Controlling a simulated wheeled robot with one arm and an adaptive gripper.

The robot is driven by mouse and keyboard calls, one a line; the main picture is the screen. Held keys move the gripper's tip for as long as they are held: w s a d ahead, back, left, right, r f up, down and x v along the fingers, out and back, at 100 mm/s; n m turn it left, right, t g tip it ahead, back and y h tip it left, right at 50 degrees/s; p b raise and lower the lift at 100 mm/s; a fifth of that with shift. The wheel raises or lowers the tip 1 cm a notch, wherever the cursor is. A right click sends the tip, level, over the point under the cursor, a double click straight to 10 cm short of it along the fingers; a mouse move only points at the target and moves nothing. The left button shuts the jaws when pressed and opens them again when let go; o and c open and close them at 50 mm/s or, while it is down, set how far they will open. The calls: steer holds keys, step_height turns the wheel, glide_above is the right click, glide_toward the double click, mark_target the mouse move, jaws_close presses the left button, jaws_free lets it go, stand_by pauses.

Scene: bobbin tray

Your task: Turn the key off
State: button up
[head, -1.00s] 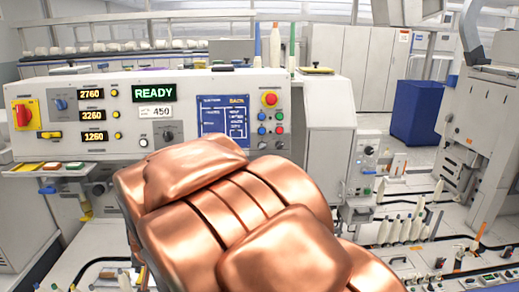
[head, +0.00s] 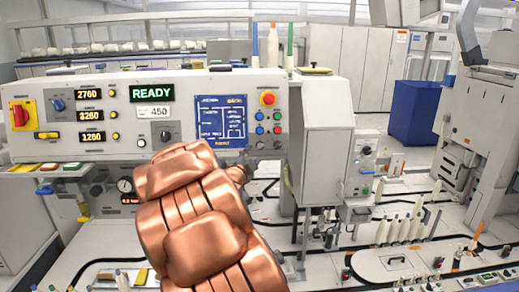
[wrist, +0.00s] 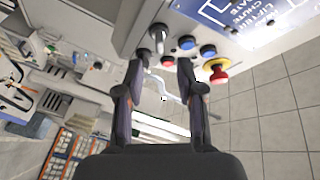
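A small silver key-like handle on a round black switch (wrist: 158,38) shows in the wrist view, at the edge of the light panel beside several push buttons. My gripper (wrist: 161,66) is open, its two dark fingers apart with nothing between them. The fingertips point toward the switch, with the switch roughly in line with the gap; I cannot tell if they touch it. In the head view my gripper (head: 243,170) is partly hidden behind my copper arm, near the lower right of the control panel (head: 190,85). The key cannot be made out clearly there.
A red emergency button on yellow (head: 268,98) sits above the small buttons, and it also shows in the wrist view (wrist: 215,70). A blue diagram plate (head: 222,120) and a black knob (head: 165,135) are nearby. A red-yellow rotary switch (head: 20,115) is far left.

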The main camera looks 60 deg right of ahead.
mark_target(259, 148)
steer(key=shift+p+x, duration=1.15)
steer(key=shift+x, duration=2.75)
jaws_close()
